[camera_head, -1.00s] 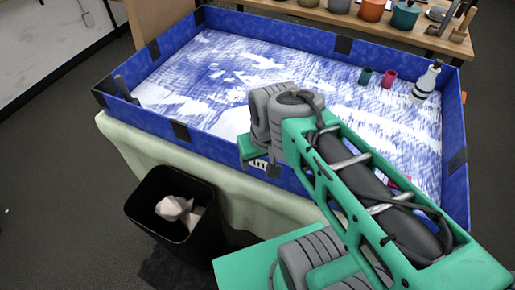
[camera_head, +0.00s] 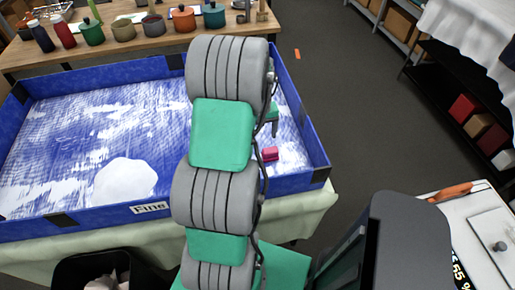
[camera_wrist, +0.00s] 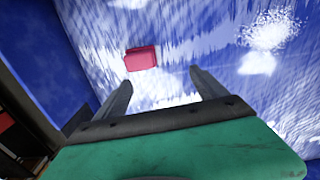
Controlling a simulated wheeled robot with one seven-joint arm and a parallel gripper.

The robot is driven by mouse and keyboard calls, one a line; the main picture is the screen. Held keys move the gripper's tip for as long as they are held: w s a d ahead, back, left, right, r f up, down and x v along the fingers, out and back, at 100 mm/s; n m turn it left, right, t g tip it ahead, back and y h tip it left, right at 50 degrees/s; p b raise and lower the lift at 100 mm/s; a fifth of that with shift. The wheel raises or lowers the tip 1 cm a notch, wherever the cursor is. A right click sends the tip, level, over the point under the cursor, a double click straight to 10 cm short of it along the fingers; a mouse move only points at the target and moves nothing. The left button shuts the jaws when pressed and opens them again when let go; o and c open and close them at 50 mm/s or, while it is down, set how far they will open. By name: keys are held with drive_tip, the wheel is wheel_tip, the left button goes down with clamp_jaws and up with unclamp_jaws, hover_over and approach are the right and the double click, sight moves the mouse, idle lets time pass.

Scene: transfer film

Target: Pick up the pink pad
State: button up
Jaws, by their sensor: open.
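The pink pad (camera_head: 270,154) lies on the blue-and-white floor of the blue-walled tray, near the tray's right wall in the head view. In the wrist view the pad (camera_wrist: 141,58) shows as a small pinkish-red block beyond the fingertips, nearer the left finger. My gripper (camera_wrist: 160,80) is open, with two grey fingers apart and nothing between them. The pad is ahead of the fingers and apart from them. In the head view my arm hides most of the gripper; only a bit of green and grey shows beside the arm, above the pad.
The tray's blue wall (camera_head: 318,160) stands close to the right of the pad. A wooden table (camera_head: 120,45) with pots is behind. A black bin (camera_head: 70,268) is at the front left, and a white-topped surface (camera_head: 470,230) is at the front right.

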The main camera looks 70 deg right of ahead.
sight(270, 148)
drive_tip(key=shift+m, duration=0.4)
drive_tip(key=s, duration=0.1)
drive_tip(key=s+f, duration=0.1)
drive_tip(key=s+d+f, duration=0.1)
drive_tip(key=s, duration=0.1)
drive_tip(key=shift+d, duration=0.1)
wheel_tip(270, 148, down, 7)
drive_tip(key=shift+w+f+p, duration=0.15)
drive_tip(key=shift+f+p, duration=0.05)
drive_tip(key=shift+p, duration=0.9)
drive_tip(key=shift+c, duration=0.4)
drive_tip(key=shift+r, duration=0.1)
drive_tip(key=c, duration=1.5)
